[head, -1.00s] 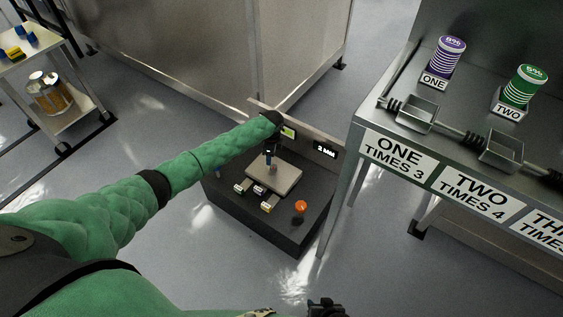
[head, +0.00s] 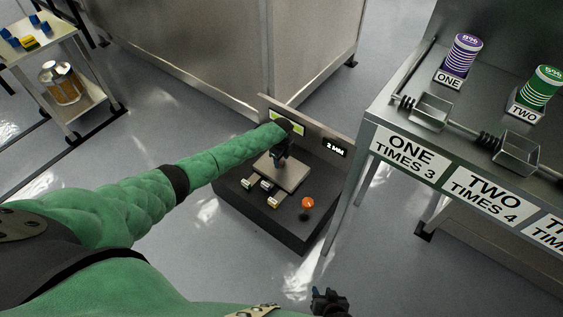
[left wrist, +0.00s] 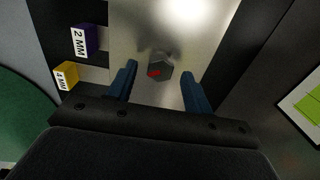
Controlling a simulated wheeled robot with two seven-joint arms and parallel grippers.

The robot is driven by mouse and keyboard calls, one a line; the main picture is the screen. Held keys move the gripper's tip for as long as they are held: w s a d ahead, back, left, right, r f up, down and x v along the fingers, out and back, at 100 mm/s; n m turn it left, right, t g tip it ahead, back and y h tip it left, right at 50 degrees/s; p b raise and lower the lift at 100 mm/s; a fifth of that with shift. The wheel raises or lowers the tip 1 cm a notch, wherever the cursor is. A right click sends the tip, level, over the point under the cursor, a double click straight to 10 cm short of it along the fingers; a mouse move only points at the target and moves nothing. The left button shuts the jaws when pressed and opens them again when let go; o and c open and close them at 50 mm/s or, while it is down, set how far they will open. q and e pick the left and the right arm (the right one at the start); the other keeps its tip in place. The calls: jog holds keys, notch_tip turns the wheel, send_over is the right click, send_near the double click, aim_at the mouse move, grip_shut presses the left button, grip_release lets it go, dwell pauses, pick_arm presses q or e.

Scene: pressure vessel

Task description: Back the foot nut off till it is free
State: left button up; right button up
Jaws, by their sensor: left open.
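The foot nut (left wrist: 160,66) shows in the left wrist view as a dark hexagonal piece with a red mark on one side. It sits on a bright metal plate (left wrist: 140,30), which also shows on the dark low stand in the head view (head: 291,177). My left gripper (left wrist: 160,80) is open, its two blue fingers apart on either side of the nut and not visibly touching it. In the head view my left gripper (head: 279,160) is over the plate and hides the nut. My right gripper (head: 328,302) is at the bottom edge, its jaws unclear.
A purple 2 MM block (left wrist: 85,40) and a yellow 4 MM block (left wrist: 66,76) sit left of the plate. An orange knob (head: 307,203) stands on the stand's front corner. A labelled bench (head: 372,118) stands right.

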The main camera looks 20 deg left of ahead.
pick_arm(q)
jog(key=shift+f, duration=0.8)
pick_arm(e)
jog(key=shift+f, duration=0.1)
pick_arm(q)
jog(key=shift+c, duration=0.4)
jog(key=c, duration=0.9)
jog(key=shift+r+n, duration=0.1)
jog(key=shift+n, duration=0.2)
pick_arm(e)
jog(key=shift+r, duration=0.25)
pick_arm(q)
jog(key=n+p, duration=0.2)
jog(key=n, duration=0.1)
jog(key=shift+d+r+n+p, duration=0.1)
jog(key=shift+n+p, duration=0.25)
jog(key=shift+n, duration=0.05)
jog(key=n+p, duration=0.1)
jog(key=n, duration=0.2)
jog(key=shift+p, duration=0.35)
jog(key=shift+n+p, duration=0.4)
jog(key=shift+n, duration=0.6)
jog(key=shift+f+n, duration=0.2)
jog(key=shift+n, duration=0.4)
pick_arm(e)
notch_tip(320, 180, up, 10)
jog(key=w, duration=0.1)
jog(key=shift+a+r+g, duration=0.15)
jog(key=shift+r+g, duration=0.05)
jog(key=shift+g, duration=0.2)
